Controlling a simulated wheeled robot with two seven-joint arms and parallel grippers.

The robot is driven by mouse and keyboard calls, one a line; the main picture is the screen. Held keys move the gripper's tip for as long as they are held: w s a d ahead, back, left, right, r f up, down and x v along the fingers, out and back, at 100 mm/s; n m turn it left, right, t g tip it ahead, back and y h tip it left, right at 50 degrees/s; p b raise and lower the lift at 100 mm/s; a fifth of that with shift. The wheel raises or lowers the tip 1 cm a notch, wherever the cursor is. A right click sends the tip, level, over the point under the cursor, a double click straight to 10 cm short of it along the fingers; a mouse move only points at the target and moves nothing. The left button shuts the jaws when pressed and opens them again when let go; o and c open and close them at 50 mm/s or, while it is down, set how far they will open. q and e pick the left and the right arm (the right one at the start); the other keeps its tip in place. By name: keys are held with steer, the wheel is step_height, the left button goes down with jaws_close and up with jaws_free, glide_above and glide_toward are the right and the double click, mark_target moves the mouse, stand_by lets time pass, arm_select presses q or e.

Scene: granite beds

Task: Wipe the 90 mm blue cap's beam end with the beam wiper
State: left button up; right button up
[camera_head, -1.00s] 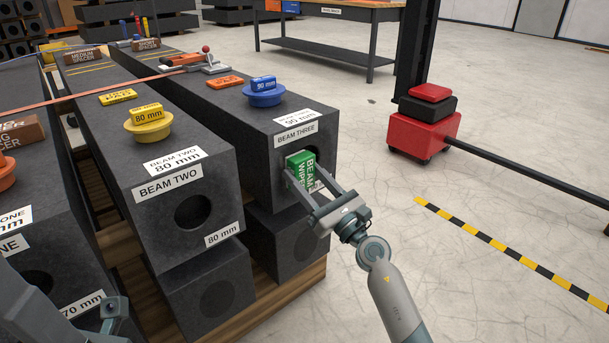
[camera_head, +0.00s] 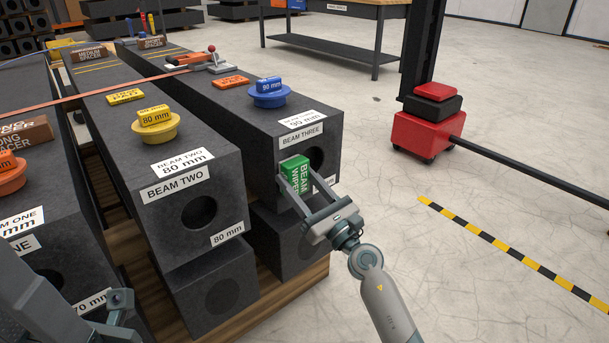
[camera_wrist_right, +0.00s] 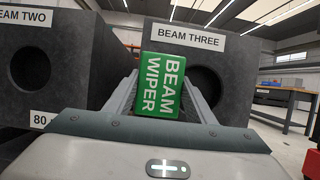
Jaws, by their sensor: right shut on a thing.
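The blue 90 mm cap (camera_head: 269,95) sits on top of beam three (camera_head: 225,98), near its front end. The green beam wiper (camera_head: 294,174) is held in my right gripper (camera_head: 309,193) at the front face of beam three, left of and partly over its round hole (camera_head: 316,159). In the right wrist view the wiper (camera_wrist_right: 161,85) stands between the fingers, with the hole (camera_wrist_right: 203,90) showing to its right. I cannot tell whether the wiper touches the face. My left gripper (camera_head: 118,312) shows only partly at the lower left; its jaws are unclear.
Beam two (camera_head: 150,140) with the yellow 80 mm cap (camera_head: 156,125) lies to the left. An orange pad (camera_head: 231,82) and a red-handled clamp-like tool (camera_head: 205,62) lie on beam three. A red wheeled base (camera_head: 428,134) stands at right.

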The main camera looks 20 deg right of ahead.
mark_target(289, 180)
steer(key=shift+s+a, duration=0.1)
steer(key=shift+a, duration=0.3)
steer(key=shift+s+a+p, duration=0.3)
steer(key=shift+a+p, duration=0.05)
steer(key=shift+a, duration=0.45)
steer(key=shift+s+a+p, duration=0.3)
steer(key=shift+a+p, duration=0.05)
steer(key=shift+a, duration=0.45)
step_height(289, 180, up, 2)
steer(key=shift+d+p, duration=0.1)
steer(key=shift+p, duration=0.95)
steer(key=shift+d, duration=0.1)
steer(key=shift+w+d+f, duration=0.1)
steer(key=shift+w+d, duration=0.1)
steer(key=shift+d, duration=0.2)
steer(key=shift+w+d+b, duration=0.25)
steer(key=shift+d+b, duration=0.05)
steer(key=shift+d, duration=0.35)
steer(key=shift+w+d+b, duration=0.25)
steer(key=shift+d+b, duration=0.05)
steer(key=shift+d, duration=0.3)
